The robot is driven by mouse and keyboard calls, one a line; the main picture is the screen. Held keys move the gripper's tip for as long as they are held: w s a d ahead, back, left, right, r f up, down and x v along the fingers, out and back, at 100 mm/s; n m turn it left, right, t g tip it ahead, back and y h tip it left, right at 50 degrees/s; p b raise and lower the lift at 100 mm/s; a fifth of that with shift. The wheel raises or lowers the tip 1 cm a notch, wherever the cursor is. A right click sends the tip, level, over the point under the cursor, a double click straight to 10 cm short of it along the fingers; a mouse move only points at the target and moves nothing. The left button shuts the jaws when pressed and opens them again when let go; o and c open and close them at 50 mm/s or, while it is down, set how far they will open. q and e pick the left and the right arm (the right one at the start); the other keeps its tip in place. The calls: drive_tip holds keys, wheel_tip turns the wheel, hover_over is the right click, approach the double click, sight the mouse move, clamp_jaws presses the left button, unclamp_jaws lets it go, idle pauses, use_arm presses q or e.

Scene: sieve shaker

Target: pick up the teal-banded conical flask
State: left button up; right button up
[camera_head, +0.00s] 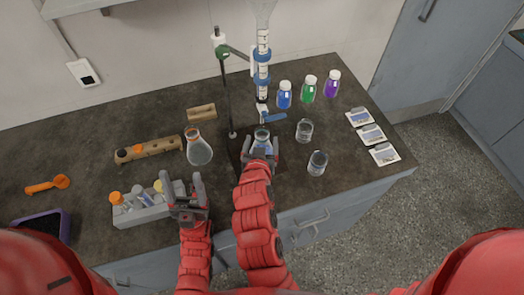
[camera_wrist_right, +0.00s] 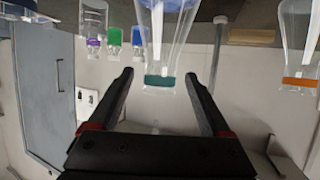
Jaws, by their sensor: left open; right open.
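The teal-banded conical flask (camera_head: 262,137) stands upright at the stand's base in the head view, with blue-tinted contents. The right wrist view shows it upside down, its teal-banded neck (camera_wrist_right: 160,81) hanging between the lines of my fingers. My right gripper (camera_head: 260,154) is open at the flask's near side, partly hiding it. In the wrist view my right gripper (camera_wrist_right: 160,74) has a fingertip to each side of the neck, with gaps; contact is not visible. My left gripper (camera_head: 184,190) is open and empty by the grey rack.
An orange-banded flask (camera_head: 199,151) stands to the left. The burette (camera_head: 263,65) and its stand rod (camera_head: 226,95) rise behind the teal-banded flask. Two glass beakers (camera_head: 304,131) (camera_head: 317,163) stand to the right. A grey rack (camera_head: 147,209) is at front left.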

sight(263, 135)
drive_tip(key=x, duration=0.5)
drive_tip(key=shift+w+f, duration=0.25)
drive_tip(key=shift+w, duration=0.05)
drive_tip(key=shift+c, duration=0.4)
clamp_jaws()
idle(0.7)
